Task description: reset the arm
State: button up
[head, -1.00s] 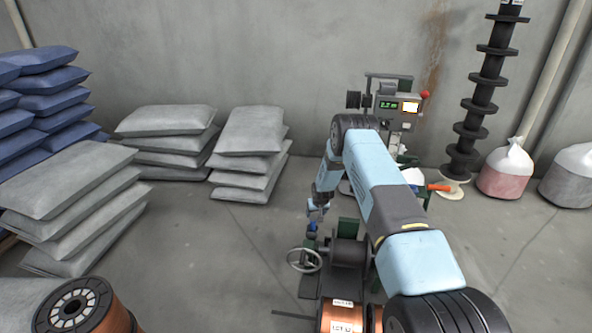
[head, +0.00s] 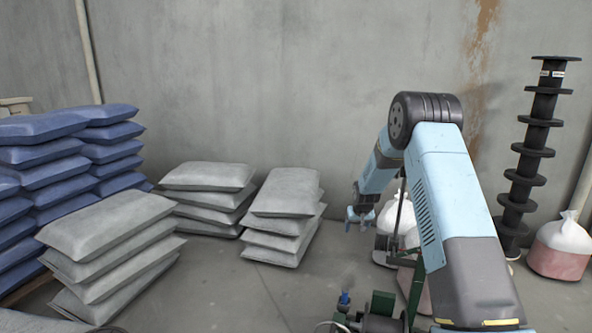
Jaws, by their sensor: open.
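My gripper (head: 360,218) hangs from my light-blue arm, right of the middle in the head view. Its fingers point down, apart and with nothing seen between them. It is well above a dark machine (head: 382,316) with a blue knob (head: 344,298) at the bottom edge, and does not touch it. Most of that machine and its handwheel (head: 330,327) are cut off by the picture's lower edge.
Grey sacks (head: 285,192) lie stacked on the floor, with more grey (head: 110,235) and blue sacks (head: 60,160) at left. A tower of black spools (head: 532,165) and a white-and-pink bag (head: 562,245) stand at right. A concrete wall (head: 270,80) closes the back.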

jog(key=s+f+v, duration=0.1)
jog(key=s+v, duration=0.2)
jog(key=v, duration=1)
jog(key=s+f+v, duration=0.1)
jog(key=s+v, duration=0.2)
jog(key=v, duration=0.9)
jog(key=s+f+v, duration=0.2)
jog(key=v, duration=1.1)
jog(key=s+r, duration=0.2)
jog(key=s, duration=1.4)
jog(key=s+r, duration=0.2)
jog(key=s, duration=1.4)
jog(key=shift+s+a+r+m+t, duration=0.2)
jog(key=shift+s+a+m+t, duration=0.1)
jog(key=shift+s+t, duration=0.1)
